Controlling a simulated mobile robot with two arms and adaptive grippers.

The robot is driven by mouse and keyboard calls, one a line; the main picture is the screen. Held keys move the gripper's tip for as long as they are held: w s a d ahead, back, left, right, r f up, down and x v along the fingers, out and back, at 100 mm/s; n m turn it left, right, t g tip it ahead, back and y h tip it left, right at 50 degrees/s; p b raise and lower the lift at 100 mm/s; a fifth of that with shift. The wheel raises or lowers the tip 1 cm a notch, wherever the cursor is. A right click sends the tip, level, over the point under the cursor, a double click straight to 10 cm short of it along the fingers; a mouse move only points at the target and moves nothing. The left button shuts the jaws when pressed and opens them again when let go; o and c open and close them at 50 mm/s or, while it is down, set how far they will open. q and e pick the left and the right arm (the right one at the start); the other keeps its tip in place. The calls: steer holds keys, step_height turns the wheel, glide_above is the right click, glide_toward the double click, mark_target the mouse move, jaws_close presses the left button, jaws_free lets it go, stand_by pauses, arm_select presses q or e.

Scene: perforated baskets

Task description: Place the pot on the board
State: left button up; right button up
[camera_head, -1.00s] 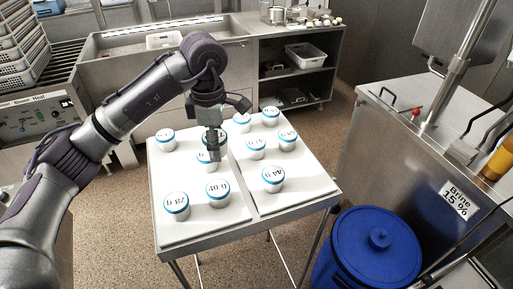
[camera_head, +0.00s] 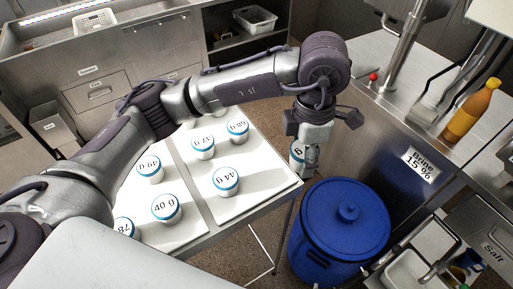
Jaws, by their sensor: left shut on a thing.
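My left gripper (camera_head: 309,158) is shut on a small white pot (camera_head: 297,155) with a blue rim and a partly hidden label. It holds the pot upright off the right edge of the table, close to the blue barrel. Two white boards lie side by side on the table; the right board (camera_head: 262,175) carries several similar pots, among them the 44 g pot (camera_head: 227,181). The left board (camera_head: 187,230) carries others, such as the 40 g pot (camera_head: 166,208). My left arm hides the boards' far part. My right gripper is not in view.
A blue lidded barrel (camera_head: 340,235) stands right of the table, below the gripper. The right board's near right corner is bare.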

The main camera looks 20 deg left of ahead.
arm_select(q)
steer(key=p, duration=0.3)
glide_above(263, 170)
step_height(263, 170, down, 5)
steer(key=shift+f, duration=0.1)
step_height(263, 170, down, 3)
steer(key=shift+p, duration=1.05)
steer(key=shift+f, duration=0.5)
steer(key=shift+f+b, duration=0.25)
steer(key=shift+b, duration=0.05)
steer(key=o, duration=1.2)
steer(key=shift+r, duration=0.1)
steer(key=shift+r, duration=0.1)
